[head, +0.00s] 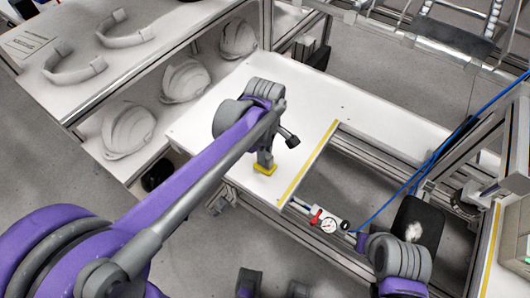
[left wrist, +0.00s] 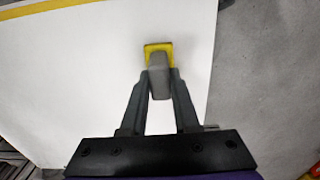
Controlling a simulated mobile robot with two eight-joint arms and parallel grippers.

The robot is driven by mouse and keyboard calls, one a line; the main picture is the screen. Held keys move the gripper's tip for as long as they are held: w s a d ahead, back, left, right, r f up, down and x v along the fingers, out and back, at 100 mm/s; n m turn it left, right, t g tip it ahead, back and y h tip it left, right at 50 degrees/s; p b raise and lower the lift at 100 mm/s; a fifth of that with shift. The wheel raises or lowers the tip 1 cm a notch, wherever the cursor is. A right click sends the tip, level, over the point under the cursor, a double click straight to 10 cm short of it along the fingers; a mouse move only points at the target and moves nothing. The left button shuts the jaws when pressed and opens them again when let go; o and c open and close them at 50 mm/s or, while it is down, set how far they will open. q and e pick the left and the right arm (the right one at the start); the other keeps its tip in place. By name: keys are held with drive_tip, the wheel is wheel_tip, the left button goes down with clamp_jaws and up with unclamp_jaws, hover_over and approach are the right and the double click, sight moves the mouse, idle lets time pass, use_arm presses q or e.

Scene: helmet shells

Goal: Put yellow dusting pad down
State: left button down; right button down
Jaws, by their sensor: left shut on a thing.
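The yellow dusting pad (head: 265,169) has a grey block-like handle and is at the white worktop (head: 225,150), near its front edge. My left gripper (head: 267,153) is above it, with its fingers shut on the grey handle. In the left wrist view the yellow pad (left wrist: 152,47) shows beyond the handle, between the fingertips (left wrist: 158,78). I cannot tell whether the pad touches the worktop. A purple and grey part of my right arm shows at the lower right, but its fingers do not show.
White helmet shells (head: 130,130) sit on a lower shelf at the left. Grey curved pieces (head: 75,67) lie on the upper left surface. A yellow strip (head: 308,163) marks the worktop's right edge. Beyond it are a gauge (head: 327,226) and blue hose (head: 395,197). Bare worktop surrounds the pad.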

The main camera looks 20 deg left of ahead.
use_arm(q)
drive_tip(key=c, duration=0.7)
unclamp_jaws()
drive_tip(key=shift+o, duration=0.2)
drive_tip(key=shift+r, duration=0.35)
wheel_tip(320, 180, up, 12)
drive_tip(key=f+p, duration=0.1)
drive_tip(key=s+a+f+m+t, duration=0.2)
drive_tip(key=s+a+f+m, duration=0.1)
drive_tip(key=s+f+m, duration=0.3)
drive_tip(key=s+a+f+m+t, duration=0.3)
drive_tip(key=s+f+m, duration=0.3)
drive_tip(key=s+m, duration=0.2)
drive_tip(key=shift+s+a+f, duration=0.3)
drive_tip(key=shift+s+f, duration=0.05)
drive_tip(key=shift+s, duration=0.25)
